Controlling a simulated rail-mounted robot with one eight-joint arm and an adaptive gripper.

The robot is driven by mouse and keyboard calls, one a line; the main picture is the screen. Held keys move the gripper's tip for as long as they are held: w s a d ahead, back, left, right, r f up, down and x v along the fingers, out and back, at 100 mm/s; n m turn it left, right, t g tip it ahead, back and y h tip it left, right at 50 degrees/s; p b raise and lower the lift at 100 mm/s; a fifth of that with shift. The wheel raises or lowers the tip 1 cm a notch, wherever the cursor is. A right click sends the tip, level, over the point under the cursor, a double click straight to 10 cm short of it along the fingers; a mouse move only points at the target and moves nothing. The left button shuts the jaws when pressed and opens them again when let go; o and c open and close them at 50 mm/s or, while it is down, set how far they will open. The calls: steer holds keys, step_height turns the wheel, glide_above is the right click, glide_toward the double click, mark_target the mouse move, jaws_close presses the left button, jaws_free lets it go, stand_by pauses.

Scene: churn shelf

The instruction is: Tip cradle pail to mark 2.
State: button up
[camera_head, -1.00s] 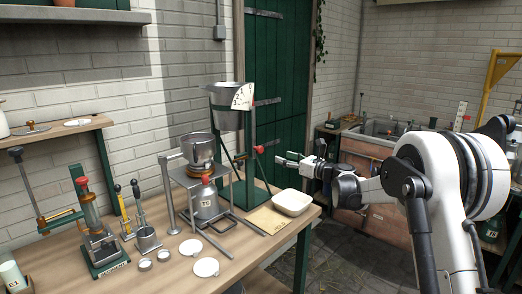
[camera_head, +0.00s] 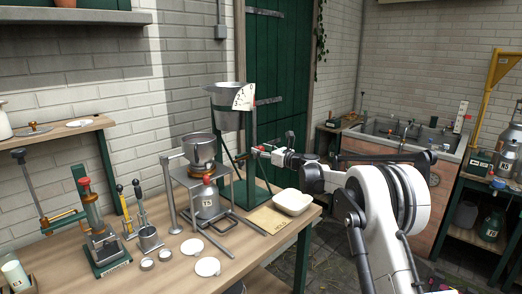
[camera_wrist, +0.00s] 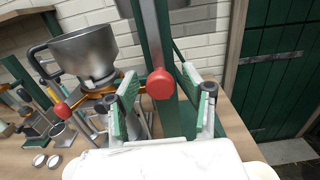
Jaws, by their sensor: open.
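The cradle pail (camera_head: 226,97) is a grey metal pail hung near the top of a green stand (camera_head: 247,190). It looks about upright. A white dial card (camera_head: 244,97) with marks is at its right side; the mark numbers are too small to read. My gripper (camera_head: 264,151) is at the stand's right side, below the pail. In the wrist view, my gripper (camera_wrist: 160,95) is open, with a red knob (camera_wrist: 161,83) in the space between its two green-padded fingers. The fingers appear apart from the knob. The pail is mostly outside the wrist view.
A white basin (camera_head: 293,201) and a tan card (camera_head: 268,220) lie on the bench below my gripper. Left of the stand is a metal pot (camera_head: 200,150) on a frame, above a grey canister (camera_head: 206,203). Several small tools stand further left. A green door (camera_head: 283,90) is behind.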

steer(key=shift+w+a, duration=0.1)
steer(key=shift+a, duration=0.05)
steer(key=shift+c, duration=0.4)
jaws_close()
